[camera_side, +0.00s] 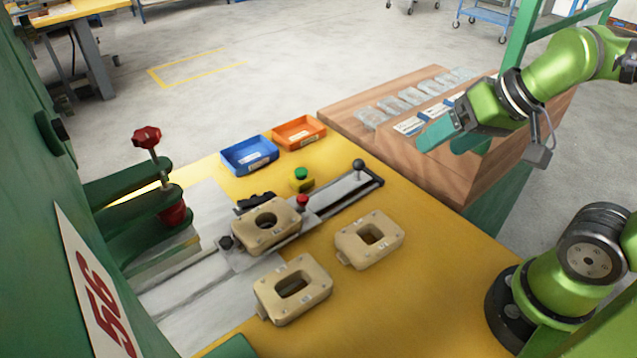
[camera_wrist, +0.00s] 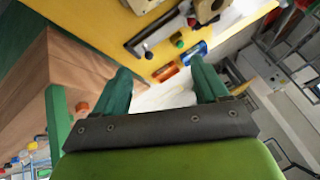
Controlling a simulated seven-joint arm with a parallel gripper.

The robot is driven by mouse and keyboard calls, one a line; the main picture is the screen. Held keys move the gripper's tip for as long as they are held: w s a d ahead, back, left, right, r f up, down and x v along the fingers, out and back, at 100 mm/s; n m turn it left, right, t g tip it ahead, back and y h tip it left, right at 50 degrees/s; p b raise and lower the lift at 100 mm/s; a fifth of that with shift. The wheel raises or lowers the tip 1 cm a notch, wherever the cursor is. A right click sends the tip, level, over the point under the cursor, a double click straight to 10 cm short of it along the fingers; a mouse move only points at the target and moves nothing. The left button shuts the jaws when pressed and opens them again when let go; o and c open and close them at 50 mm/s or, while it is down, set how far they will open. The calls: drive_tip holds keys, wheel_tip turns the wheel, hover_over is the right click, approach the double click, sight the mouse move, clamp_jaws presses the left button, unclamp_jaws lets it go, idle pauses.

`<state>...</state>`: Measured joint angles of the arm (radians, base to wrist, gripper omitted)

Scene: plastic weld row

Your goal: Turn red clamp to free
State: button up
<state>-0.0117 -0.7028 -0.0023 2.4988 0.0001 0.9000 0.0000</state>
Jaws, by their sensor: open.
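A small red clamp knob (camera_side: 302,201) stands on the metal slide fixture (camera_side: 322,206), at the right edge of a beige housing (camera_side: 266,227) seated there. The red knob also shows small near the top of the wrist view (camera_wrist: 191,21). Whether it is turned to clamped or free cannot be told. My gripper (camera_side: 440,143) is raised over the wooden block at the right, well away from the knob. Its teal fingers (camera_wrist: 163,82) are apart and nothing is between them.
Two loose beige housings (camera_side: 369,240) (camera_side: 292,290) lie on the yellow table. A green button (camera_side: 301,173), blue bin (camera_side: 249,155) and orange bin (camera_side: 299,132) stand behind. A black-knobbed lever (camera_side: 358,165) rises at the slide's end. The green press with a red handwheel (camera_side: 147,137) is left.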

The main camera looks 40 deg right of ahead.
sight(302, 197)
drive_tip(key=w+g, duration=0.1)
drive_tip(key=w, duration=0.3)
drive_tip(key=w+g, duration=0.1)
drive_tip(key=w, duration=0.3)
drive_tip(key=w+g, duration=0.1)
drive_tip(key=w, duration=0.3)
drive_tip(key=shift+w+g, duration=0.35)
drive_tip(key=shift+g, duration=0.05)
drive_tip(key=c, duration=0.6)
drive_tip(key=w+a+f+m+g, duration=0.1)
drive_tip(key=w+a+f+g, duration=0.15)
drive_tip(key=w, duration=0.45)
drive_tip(key=w+a+f+m+g, duration=0.1)
drive_tip(key=w+a+f+g, duration=0.2)
drive_tip(key=w, duration=0.5)
wheel_tip(302, 197, up, 2)
drive_tip(key=a, duration=0.3)
drive_tip(key=shift+m+g, duration=0.4)
drive_tip(key=shift+g, duration=0.05)
drive_tip(key=x, duration=1.6)
drive_tip(key=shift+s+a+f, duration=0.15)
drive_tip(key=shift+s+a, duration=0.25)
drive_tip(key=shift+y, duration=0.3)
clamp_jaws()
